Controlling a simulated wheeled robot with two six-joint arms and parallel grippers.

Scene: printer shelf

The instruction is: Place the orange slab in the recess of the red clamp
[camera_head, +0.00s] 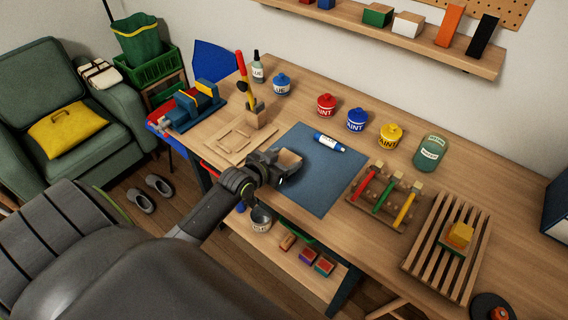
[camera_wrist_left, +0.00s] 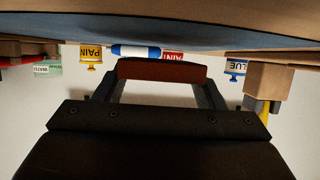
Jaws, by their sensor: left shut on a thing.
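My left gripper (camera_head: 288,172) is shut on a small brown block (camera_head: 289,159) above the left edge of the blue mat. In the left wrist view the block (camera_wrist_left: 162,71) is reddish brown and spans both fingers. I cannot tell whether it is the orange slab. An orange upright slab (camera_head: 450,26) leans at the back of the wall shelf, beside a black one. A clamp-like blue, red and yellow piece (camera_head: 196,99) sits at the table's left end; I cannot tell whether it is the red clamp. Its recess is not clear. My right gripper is not in view.
The blue mat (camera_head: 310,195) holds a blue-white tube (camera_head: 329,142). A wooden frame (camera_head: 233,139) and a tool block (camera_head: 256,116) stand left of it. Several paint jars line the back. A rack of coloured bars (camera_head: 372,211) and a slatted tray (camera_head: 418,258) stand right.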

